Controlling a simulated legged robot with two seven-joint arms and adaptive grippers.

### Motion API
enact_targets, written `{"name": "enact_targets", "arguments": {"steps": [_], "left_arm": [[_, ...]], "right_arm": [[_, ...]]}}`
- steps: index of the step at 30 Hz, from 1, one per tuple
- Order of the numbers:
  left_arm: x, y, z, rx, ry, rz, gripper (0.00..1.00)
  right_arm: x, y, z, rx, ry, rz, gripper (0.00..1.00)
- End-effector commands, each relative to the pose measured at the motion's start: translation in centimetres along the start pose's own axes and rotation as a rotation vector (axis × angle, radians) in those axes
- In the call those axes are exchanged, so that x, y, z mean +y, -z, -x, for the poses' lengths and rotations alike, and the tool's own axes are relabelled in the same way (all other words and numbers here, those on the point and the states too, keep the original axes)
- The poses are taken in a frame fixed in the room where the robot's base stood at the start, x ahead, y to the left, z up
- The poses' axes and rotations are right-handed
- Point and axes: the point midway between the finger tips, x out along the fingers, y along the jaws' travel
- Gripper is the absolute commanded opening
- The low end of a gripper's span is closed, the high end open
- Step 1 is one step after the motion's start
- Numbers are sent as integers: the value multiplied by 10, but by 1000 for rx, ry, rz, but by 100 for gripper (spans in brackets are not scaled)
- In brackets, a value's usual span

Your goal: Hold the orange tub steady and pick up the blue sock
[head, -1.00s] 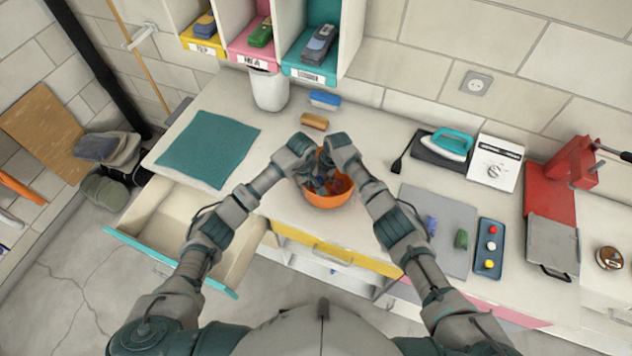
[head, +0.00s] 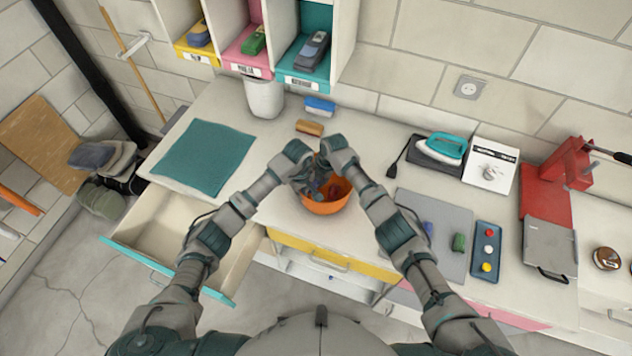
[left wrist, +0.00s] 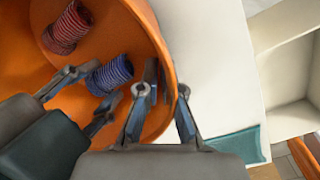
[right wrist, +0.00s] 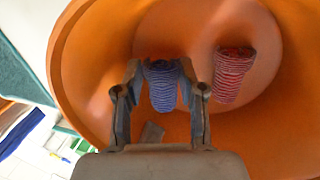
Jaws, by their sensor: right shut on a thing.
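The orange tub (head: 327,207) stands on the white counter below both my grippers. My left gripper (left wrist: 163,90) has one finger inside the tub and one outside, with the rim between them; whether it is clamped is unclear. In the right wrist view the blue ribbed sock (right wrist: 162,88) lies between the fingers of my right gripper (right wrist: 160,90), which is shut on it inside the tub. The blue sock also shows in the left wrist view (left wrist: 108,76). A red ribbed sock (right wrist: 233,74) lies in the tub beside it, apart from the fingers.
An open drawer (head: 172,228) juts out at front left. A teal mat (head: 204,158) lies left on the counter. A wooden-backed brush (head: 310,127) and blue brush (head: 320,106) lie behind the tub. A grey mat (head: 440,215), iron (head: 446,148) and red press (head: 548,195) are right.

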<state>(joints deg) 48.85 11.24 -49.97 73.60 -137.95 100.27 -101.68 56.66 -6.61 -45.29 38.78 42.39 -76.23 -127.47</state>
Motion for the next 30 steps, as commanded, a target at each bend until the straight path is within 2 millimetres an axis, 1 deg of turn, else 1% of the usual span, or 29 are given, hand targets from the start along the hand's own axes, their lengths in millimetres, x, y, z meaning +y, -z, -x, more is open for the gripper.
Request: {"name": "enact_targets", "arguments": {"steps": [1, 3, 6, 9, 14, 21, 22, 23, 24, 25, 30], "left_arm": [[-1, 0, -1, -1, 4, 1, 0], [-2, 0, -1, -1, 5, 1, 0], [-2, 0, -2, -1, 5, 2, 0], [-2, 0, -2, -1, 6, 2, 0], [-2, 0, -2, -1, 6, 2, 0], [-2, 0, -2, -1, 6, 2, 0], [-2, 0, -2, -1, 6, 2, 12], [-2, 0, -2, -1, 6, 2, 19], [-2, 0, -2, 0, 5, 2, 29], [-2, 0, -2, 0, 5, 2, 35], [-2, 0, -1, 0, 3, 2, 35]], "right_arm": [[4, -1, 12, -4, -4, 4, 16], [8, -1, 28, -5, -4, 3, 16], [13, -1, 49, -5, -3, 3, 16], [17, -1, 64, -5, -3, 3, 16], [20, 0, 75, -4, -2, 0, 16], [20, 0, 76, -4, -2, 1, 16], [20, 0, 76, -4, -2, 1, 16], [20, 0, 76, -4, -2, 1, 16], [20, 0, 76, -4, -2, 1, 16], [20, 0, 76, -4, -2, 1, 16], [20, 0, 76, -4, -2, 1, 16]]}}
